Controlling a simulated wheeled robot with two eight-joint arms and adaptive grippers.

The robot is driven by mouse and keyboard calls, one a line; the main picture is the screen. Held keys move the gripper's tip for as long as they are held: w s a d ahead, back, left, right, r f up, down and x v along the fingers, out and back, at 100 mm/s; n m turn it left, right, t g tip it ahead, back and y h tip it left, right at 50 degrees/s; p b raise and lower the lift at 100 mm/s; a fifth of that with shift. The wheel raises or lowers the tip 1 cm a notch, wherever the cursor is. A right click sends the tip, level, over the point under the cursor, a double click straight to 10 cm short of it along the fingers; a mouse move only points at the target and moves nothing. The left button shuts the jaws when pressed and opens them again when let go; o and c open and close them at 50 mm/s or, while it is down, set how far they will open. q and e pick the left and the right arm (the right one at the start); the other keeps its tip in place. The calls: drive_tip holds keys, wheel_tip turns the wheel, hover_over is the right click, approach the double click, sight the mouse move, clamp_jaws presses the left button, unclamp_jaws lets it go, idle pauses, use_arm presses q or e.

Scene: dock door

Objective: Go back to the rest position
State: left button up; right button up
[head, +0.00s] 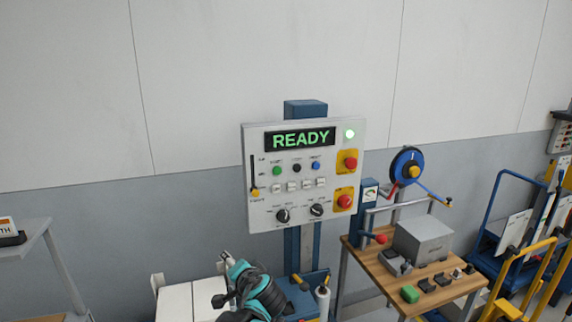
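Part of one of my arms, teal and black, shows at the bottom of the head view, a little left of centre. It looks like my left arm, with the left gripper (226,259) small at its upper end. Its fingers are too small to tell open from shut, and I see nothing clearly held. It is below and left of the white control panel (262,218), apart from it in the picture. My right gripper is not in view.
A wooden bench (447,300) with a grey box (423,240) is to the right. A grey shelf (62,265) is at the left. White boxes (174,302) stand behind my arm.

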use_arm(q)
drive_tip(key=s+a+f+n+g+h, duration=0.1)
drive_tip(key=s+a+f+n, duration=0.15)
drive_tip(key=s, duration=0.45)
drive_tip(key=s+a+f+n+g+h, duration=0.1)
drive_tip(key=s+a+g, duration=0.15)
drive_tip(key=s, duration=0.45)
drive_tip(key=s+f+n+h, duration=0.1)
drive_tip(key=s+f+h, duration=0.1)
drive_tip(key=s, duration=0.5)
drive_tip(key=s+d+f+n+h+b, duration=0.1)
drive_tip(key=s+f+n, duration=0.1)
drive_tip(key=s+f, duration=0.3)
drive_tip(key=shift+s+f+g+h, duration=0.25)
drive_tip(key=shift+s+g+h, duration=0.15)
drive_tip(key=shift+s, duration=0.6)
